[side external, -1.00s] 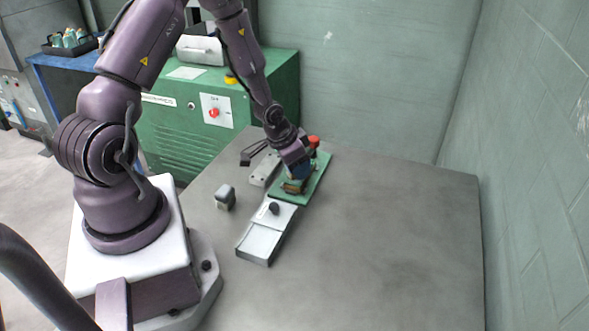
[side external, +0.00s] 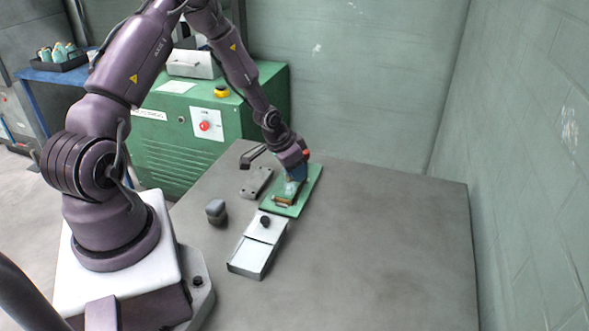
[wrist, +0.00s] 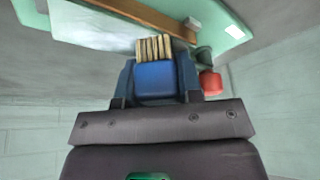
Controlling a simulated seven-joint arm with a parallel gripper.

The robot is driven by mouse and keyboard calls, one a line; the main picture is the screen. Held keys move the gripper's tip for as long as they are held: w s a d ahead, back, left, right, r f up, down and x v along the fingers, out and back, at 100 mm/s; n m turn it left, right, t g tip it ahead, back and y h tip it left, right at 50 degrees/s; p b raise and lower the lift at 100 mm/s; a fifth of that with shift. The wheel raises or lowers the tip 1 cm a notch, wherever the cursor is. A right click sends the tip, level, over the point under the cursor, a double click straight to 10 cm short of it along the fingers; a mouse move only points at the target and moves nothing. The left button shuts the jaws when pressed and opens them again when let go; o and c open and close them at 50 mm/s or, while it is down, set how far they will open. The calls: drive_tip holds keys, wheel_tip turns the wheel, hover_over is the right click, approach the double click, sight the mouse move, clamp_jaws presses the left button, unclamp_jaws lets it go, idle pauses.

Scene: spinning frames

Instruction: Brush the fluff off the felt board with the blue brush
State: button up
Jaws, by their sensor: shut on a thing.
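The green felt board (side external: 310,180) lies on the grey table, and its edge also shows in the wrist view (wrist: 234,31). A pale patch that looks like fluff (side external: 290,188) lies on it; in the wrist view this whitish patch (wrist: 85,28) covers much of the board. My gripper (side external: 294,172) is over the board, pointing down. In the wrist view my gripper (wrist: 155,80) is shut on the blue brush (wrist: 155,78), whose tan bristles (wrist: 153,48) point towards the board. I cannot tell whether the bristles touch it.
A grey-white tray with a dark knob (side external: 252,257) adjoins the board's near end. A small grey block (side external: 216,211), a grey plate (side external: 256,183) and a dark bracket (side external: 252,156) lie to the left. The table's right side is clear.

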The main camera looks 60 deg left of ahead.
sight(238, 170)
drive_tip(key=shift+a, duration=0.2)
drive_tip(key=shift+d+r, duration=0.1)
drive_tip(key=shift+r, duration=2.85)
drive_tip(key=shift+r, duration=1.5)
drive_tip(key=s+a+f+n+g+y, duration=0.1)
drive_tip(key=s+a+f+n+y, duration=0.25)
drive_tip(key=s+a+n, duration=0.85)
drive_tip(key=shift+w+a+f+m, duration=0.15)
drive_tip(key=shift+a+f+m, duration=0.25)
drive_tip(key=shift+f, duration=1)
drive_tip(key=shift+w+a+f+m, duration=0.15)
drive_tip(key=shift+f+m, duration=0.45)
drive_tip(key=shift+f, duration=0.85)
drive_tip(key=shift+w+a+f+m, duration=0.1)
drive_tip(key=shift+a+f+m, duration=0.3)
drive_tip(key=shift+f, duration=1)
